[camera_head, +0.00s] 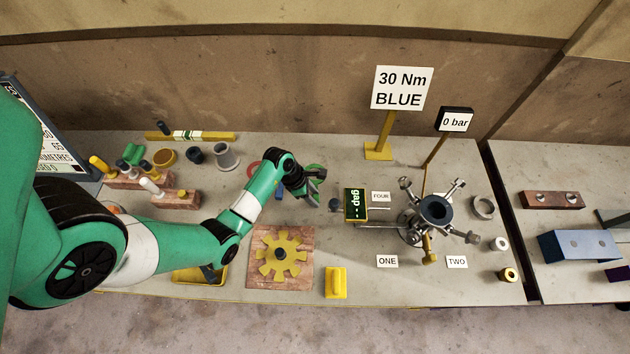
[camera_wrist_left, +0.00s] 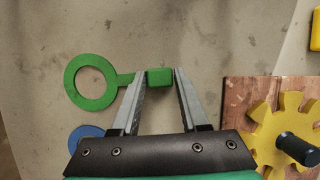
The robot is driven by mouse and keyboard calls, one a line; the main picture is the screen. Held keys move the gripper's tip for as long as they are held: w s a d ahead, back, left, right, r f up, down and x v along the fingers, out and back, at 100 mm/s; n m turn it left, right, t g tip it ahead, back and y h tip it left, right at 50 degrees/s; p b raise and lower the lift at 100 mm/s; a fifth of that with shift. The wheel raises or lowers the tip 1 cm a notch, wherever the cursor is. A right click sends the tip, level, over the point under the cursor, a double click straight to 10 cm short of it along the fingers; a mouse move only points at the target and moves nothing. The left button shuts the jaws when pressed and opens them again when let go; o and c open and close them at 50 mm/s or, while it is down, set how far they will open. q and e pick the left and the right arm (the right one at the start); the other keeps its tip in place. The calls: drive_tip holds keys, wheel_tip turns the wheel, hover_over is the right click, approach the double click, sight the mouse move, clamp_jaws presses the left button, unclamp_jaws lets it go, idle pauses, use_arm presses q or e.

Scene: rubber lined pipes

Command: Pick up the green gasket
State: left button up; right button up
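The green gasket (camera_wrist_left: 88,101) lies flat on the table in the left wrist view, a ring with a short stem ending in a raised green block. My left gripper (camera_wrist_left: 158,73) is open, with one fingertip on each side of that block. Narrow gaps seem to show between block and fingers; I cannot tell if either touches. In the head view the gasket (camera_head: 314,168) is partly hidden behind my left gripper (camera_head: 318,189). My right gripper is not in view.
A blue ring (camera_wrist_left: 85,135) lies near the green one, partly hidden by my gripper. A yellow gear (camera_head: 281,256) sits on a brown plate nearer the front. To the right stand a gap display (camera_head: 355,205) and a pipe fixture with clamps (camera_head: 436,210).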

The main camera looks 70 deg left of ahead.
use_arm(q)
clamp_jaws()
wheel_tip(320, 180, up, 15)
drive_tip(key=p, duration=0.9)
drive_tip(key=shift+p, duration=0.3)
